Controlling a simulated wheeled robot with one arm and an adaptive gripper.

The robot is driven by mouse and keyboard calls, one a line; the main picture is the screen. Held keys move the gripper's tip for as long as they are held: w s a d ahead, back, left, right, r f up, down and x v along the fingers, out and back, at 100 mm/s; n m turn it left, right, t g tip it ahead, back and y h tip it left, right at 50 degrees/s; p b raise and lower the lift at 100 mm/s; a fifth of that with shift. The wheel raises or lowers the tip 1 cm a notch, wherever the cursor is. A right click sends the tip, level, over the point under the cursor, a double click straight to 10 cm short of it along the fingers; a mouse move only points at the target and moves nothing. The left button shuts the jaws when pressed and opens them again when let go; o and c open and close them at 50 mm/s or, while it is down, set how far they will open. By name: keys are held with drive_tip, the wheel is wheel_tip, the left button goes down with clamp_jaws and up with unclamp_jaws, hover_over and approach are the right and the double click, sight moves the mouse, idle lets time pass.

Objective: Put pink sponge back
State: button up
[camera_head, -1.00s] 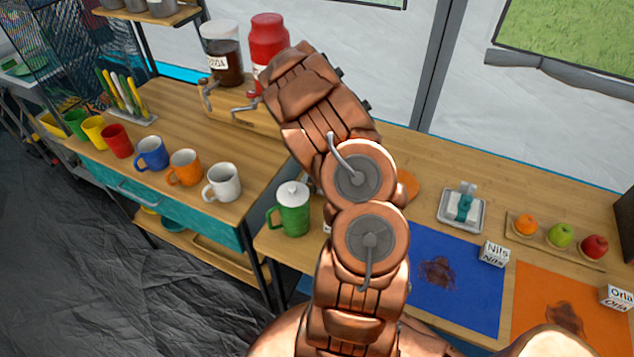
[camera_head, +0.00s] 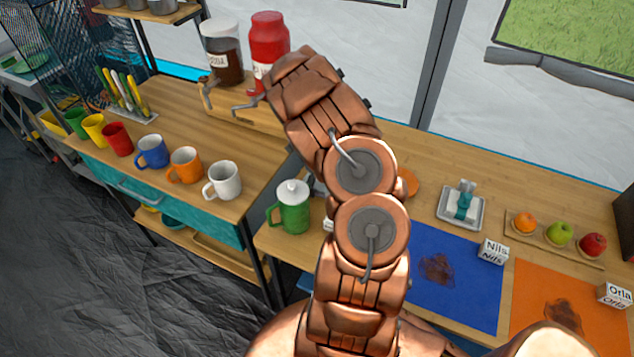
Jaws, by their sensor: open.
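No pink sponge shows in the head view. My copper arm rises through the middle of the picture and bends toward the upper left. A white-and-teal item (camera_head: 464,201) lies on a small grey tray (camera_head: 445,222) right of the arm.
A soda jar (camera_head: 222,62) and a red jar (camera_head: 268,42) stand at the back. Several mugs line the left table, including a white mug (camera_head: 223,181). A green lidded jug (camera_head: 294,212) is beside my arm. A blue mat (camera_head: 480,300) and fruit tray (camera_head: 575,250) are right.

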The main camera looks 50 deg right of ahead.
drive_tip(key=shift+r, duration=0.15)
wheel_tip(320, 180, up, 12)
drive_tip(key=r+b, duration=0.1)
drive_tip(key=b, duration=0.2)
drive_tip(key=a+r+n, duration=0.2)
drive_tip(key=a, duration=0.1)
drive_tip(key=s+a+r+n, duration=0.1)
drive_tip(key=a+r+n, duration=0.2)
drive_tip(key=a, duration=0.1)
drive_tip(key=s+a+r+n, duration=0.1)
drive_tip(key=a+r+n, duration=0.2)
drive_tip(key=a, duration=0.1)
drive_tip(key=shift+s+a+r, duration=0.1)
drive_tip(key=shift+s+a, duration=0.05)
drive_tip(key=shift+a, duration=0.1)
drive_tip(key=s+a+r+n, duration=0.2)
drive_tip(key=s+a+n, duration=0.15)
drive_tip(key=a, duration=0.25)
drive_tip(key=s+a+r+n, duration=0.2)
drive_tip(key=a+r+n, duration=0.1)
drive_tip(key=a+n, duration=0.15)
drive_tip(key=s+a+n+g, duration=0.1)
drive_tip(key=s+a+n, duration=1.3)
drive_tip(key=s+n, duration=0.2)
drive_tip(key=shift+r+n+g, duration=0.25)
drive_tip(key=shift+n+g, duration=0.15)
